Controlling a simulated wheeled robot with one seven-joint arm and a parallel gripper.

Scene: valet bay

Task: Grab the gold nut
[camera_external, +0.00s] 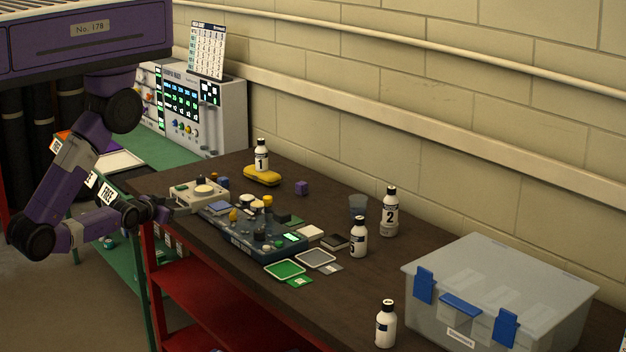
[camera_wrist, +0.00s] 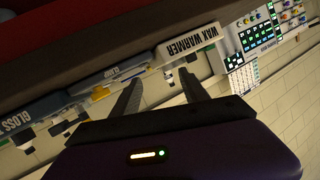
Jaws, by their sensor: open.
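I cannot clearly make out a gold nut. A small gold-yellow piece (camera_external: 234,214) among the parts on the dark tray (camera_external: 262,252) may be it, but it is too small to tell. In the outside view my gripper (camera_external: 168,208) is at the left edge of the brown bench, left of the tray and apart from that piece. In the wrist view my gripper (camera_wrist: 160,77) has its two dark fingers spread with nothing between them. No nut shows in the wrist view.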

